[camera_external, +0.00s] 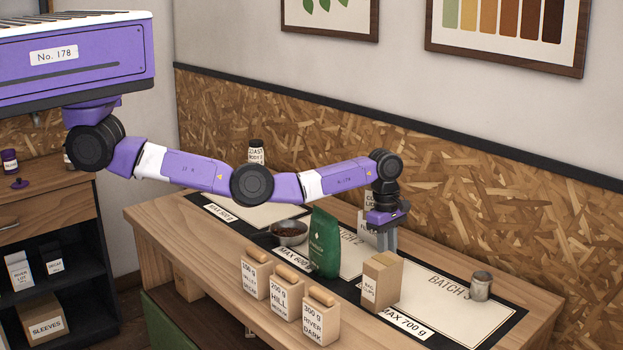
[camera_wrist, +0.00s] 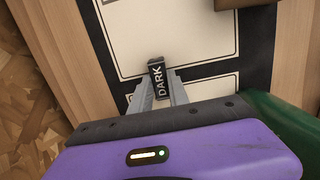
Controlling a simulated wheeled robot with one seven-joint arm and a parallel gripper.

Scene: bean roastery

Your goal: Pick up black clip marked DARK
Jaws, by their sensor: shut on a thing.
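The black clip marked DARK (camera_wrist: 157,80) is in the wrist view, between the tips of my gripper's (camera_wrist: 158,88) two grey fingers, which are shut on it. Its white lettering faces the camera. Behind it are the mat's cream panels and black border. In the external view my gripper (camera_external: 389,243) points down behind the cardboard box labelled BAG CLIPS (camera_external: 382,281). The clip is hidden there, and I cannot tell whether it touches the mat.
Several labelled boxes, including one marked RIVER DARK (camera_external: 320,318), line the front edge. A small metal canister (camera_external: 480,286) stands right. The BATCH 3 panel (camera_external: 447,290) is mostly clear.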

